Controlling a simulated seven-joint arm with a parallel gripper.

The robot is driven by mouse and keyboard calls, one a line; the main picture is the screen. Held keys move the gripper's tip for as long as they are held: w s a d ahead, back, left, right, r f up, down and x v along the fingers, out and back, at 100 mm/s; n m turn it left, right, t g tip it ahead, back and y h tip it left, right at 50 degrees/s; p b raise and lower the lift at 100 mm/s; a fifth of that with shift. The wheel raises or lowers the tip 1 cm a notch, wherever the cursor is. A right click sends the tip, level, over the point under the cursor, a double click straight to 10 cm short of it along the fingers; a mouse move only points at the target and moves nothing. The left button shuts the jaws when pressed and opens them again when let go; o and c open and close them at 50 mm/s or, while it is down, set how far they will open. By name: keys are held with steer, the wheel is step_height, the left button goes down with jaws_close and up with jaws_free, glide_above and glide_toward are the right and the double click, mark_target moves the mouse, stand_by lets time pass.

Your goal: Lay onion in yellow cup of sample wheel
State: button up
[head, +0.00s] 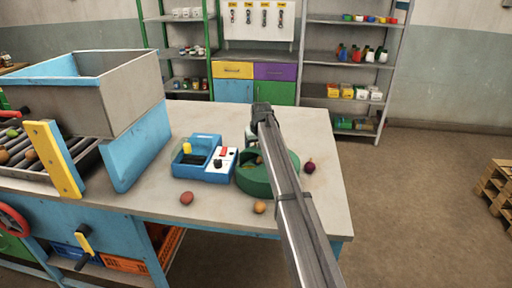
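A green round holder (252,184), which looks like the sample wheel, stands on the table right of centre. My arm crosses over it and hides much of its inside; I cannot make out a yellow cup. A dark purple round item (310,167), perhaps an onion, lies on the table just right of the wheel. An orange-brown round item (260,207), which could also be an onion, lies in front of the wheel. My gripper (251,135) is behind the wheel, small and mostly hidden by my arm; its fingers do not show clearly.
A blue device (205,167) with a white panel stands left of the wheel. A reddish round item (187,198) lies near the table's front edge. A large hopper (125,90) and a roller rack fill the left. The table's right back area is clear.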

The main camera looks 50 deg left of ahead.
steer(key=v, duration=1)
steer(key=shift+d+r, duration=0.2)
steer(key=shift+o, duration=0.5)
steer(key=shift+s+d+r, duration=0.1)
steer(key=shift+d+r, duration=0.1)
steer(key=shift+r, duration=0.35)
steer(key=shift+a, duration=0.1)
steer(key=shift+g+h, duration=0.3)
steer(key=shift+h, duration=0.2)
steer(key=x, duration=0.8)
steer(key=a+x, duration=0.1)
steer(key=x, duration=0.3)
steer(key=shift+w+a, duration=0.15)
steer(key=shift+w, duration=0.15)
steer(key=shift+c, duration=0.4)
steer(key=c, duration=1.1)
